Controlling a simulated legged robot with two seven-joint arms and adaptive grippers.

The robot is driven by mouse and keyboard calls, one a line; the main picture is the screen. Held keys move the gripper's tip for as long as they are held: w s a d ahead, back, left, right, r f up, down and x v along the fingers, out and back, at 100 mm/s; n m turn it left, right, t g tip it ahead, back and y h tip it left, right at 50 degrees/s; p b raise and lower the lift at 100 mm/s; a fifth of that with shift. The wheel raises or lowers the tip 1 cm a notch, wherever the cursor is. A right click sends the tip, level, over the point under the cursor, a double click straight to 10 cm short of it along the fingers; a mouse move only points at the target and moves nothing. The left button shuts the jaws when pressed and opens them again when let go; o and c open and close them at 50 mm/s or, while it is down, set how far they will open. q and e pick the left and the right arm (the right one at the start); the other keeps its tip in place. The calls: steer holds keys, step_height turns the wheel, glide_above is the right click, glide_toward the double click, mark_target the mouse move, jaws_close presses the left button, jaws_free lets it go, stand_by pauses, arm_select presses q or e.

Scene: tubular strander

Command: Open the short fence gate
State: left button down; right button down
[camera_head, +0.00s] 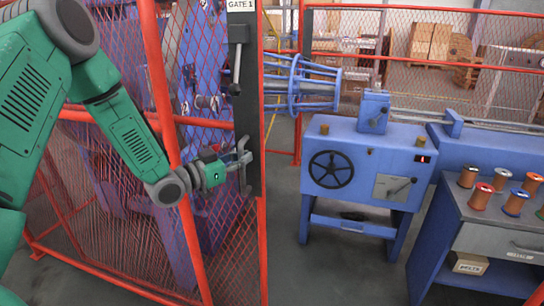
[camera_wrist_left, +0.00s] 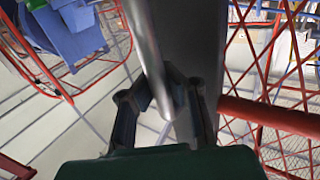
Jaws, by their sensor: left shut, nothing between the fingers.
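The red mesh gate (camera_head: 222,215) stands at centre left, with a dark upright panel (camera_head: 251,115) labelled "GATE 1" along its edge. A lever (camera_head: 236,72) hangs on the upper part of the panel. A grey handle bar (camera_head: 243,178) is lower on the panel. My left gripper (camera_head: 243,157) is at this bar, its fingers shut with nothing between them. In the left wrist view the silver bar (camera_wrist_left: 150,50) runs down in front of the dark panel to the fingertips (camera_wrist_left: 160,95). I cannot tell whether they touch it. My right gripper is not in view.
A blue machine (camera_head: 345,160) with a black handwheel stands right of the gate. A blue bench (camera_head: 470,215) with several wire spools is at the far right. Red mesh fencing (camera_head: 440,65) runs behind. Grey floor (camera_head: 285,225) is clear between gate and machine.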

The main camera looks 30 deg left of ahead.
mark_target(222, 147)
arm_select(q)
steer(key=s+a, duration=0.1)
steer(key=a, duration=0.2)
steer(key=s+a+p, duration=0.1)
steer(key=a, duration=0.2)
steer(key=s+a, duration=0.1)
steer(key=a, duration=0.2)
steer(key=shift+s+a+f+p, duration=0.2)
steer(key=shift+a+f+p, duration=0.05)
steer(key=shift+f+p, duration=0.15)
steer(key=shift+s+a, duration=0.1)
steer(key=shift+a, duration=0.25)
steer(key=c, duration=1.5)
jaws_free()
steer(key=shift+s+a+r, duration=0.1)
steer(key=shift+s+a, duration=0.05)
steer(key=shift+s, duration=0.1)
steer(key=shift+c, duration=0.2)
steer(key=shift+w+r, duration=0.1)
steer(key=shift+r, duration=0.1)
steer(key=v, duration=1.2)
